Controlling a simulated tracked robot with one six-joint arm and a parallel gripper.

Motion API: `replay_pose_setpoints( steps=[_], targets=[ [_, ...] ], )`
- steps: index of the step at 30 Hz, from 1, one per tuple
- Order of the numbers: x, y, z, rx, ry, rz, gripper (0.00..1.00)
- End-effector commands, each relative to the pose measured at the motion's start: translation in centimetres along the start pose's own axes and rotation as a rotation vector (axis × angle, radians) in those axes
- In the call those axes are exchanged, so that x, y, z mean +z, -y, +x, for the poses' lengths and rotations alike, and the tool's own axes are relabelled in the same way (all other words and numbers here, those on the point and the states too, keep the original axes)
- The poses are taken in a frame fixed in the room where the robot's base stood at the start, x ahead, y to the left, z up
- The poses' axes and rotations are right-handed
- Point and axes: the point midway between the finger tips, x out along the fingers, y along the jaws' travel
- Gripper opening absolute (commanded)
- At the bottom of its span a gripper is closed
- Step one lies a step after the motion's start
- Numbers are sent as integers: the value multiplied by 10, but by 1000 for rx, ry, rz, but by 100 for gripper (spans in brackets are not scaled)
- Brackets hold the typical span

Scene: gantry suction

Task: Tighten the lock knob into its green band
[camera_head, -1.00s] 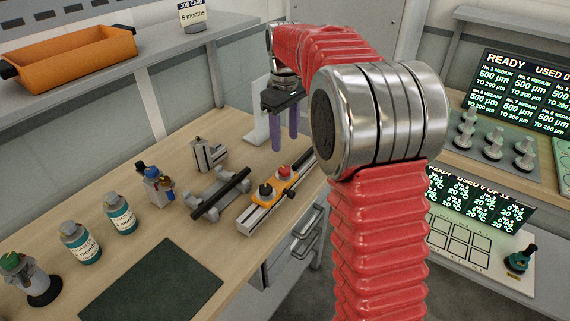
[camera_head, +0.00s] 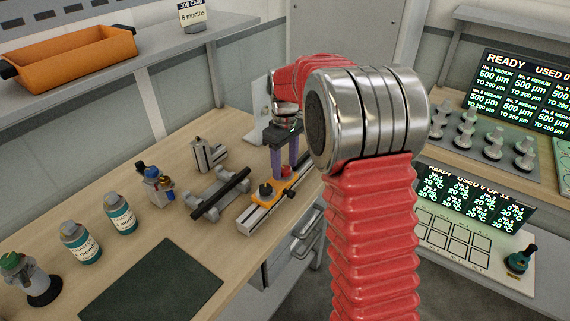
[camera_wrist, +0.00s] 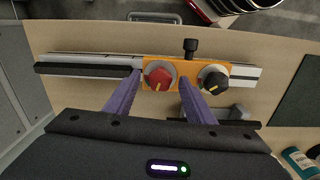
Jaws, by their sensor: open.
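An orange carriage (camera_head: 270,194) sits on a metal rail (camera_head: 247,221) on the bench. It carries a red knob (camera_head: 286,171) and a black knob (camera_head: 265,190). In the wrist view the red knob (camera_wrist: 158,77) and the black knob (camera_wrist: 212,79) each have a yellow pointer mark on top. A smaller black side knob (camera_wrist: 190,47) sticks out from the carriage edge. My gripper (camera_wrist: 161,76) is open, its purple fingers on either side of the red knob, with gaps showing. I cannot make out a green band, or tell which knob is the lock knob.
A grey fixture with a black bar (camera_head: 220,193) lies left of the rail. Teal-labelled bottles (camera_head: 120,213), a small metal block (camera_head: 209,155) and a dark mat (camera_head: 152,283) are also on the bench. An orange tray (camera_head: 72,55) is on the shelf above.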

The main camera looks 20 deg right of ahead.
Motion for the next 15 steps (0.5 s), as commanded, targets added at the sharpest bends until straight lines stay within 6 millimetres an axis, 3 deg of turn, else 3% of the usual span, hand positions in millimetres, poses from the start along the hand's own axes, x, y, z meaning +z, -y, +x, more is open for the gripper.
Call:
replay_pose_setpoints(
  steps=[2, 15],
  targets=[
    [0, 0, 0, 0, 0, 0, 49],
    [0, 0, 0, 0, 0, 0, 19]
  ],
)
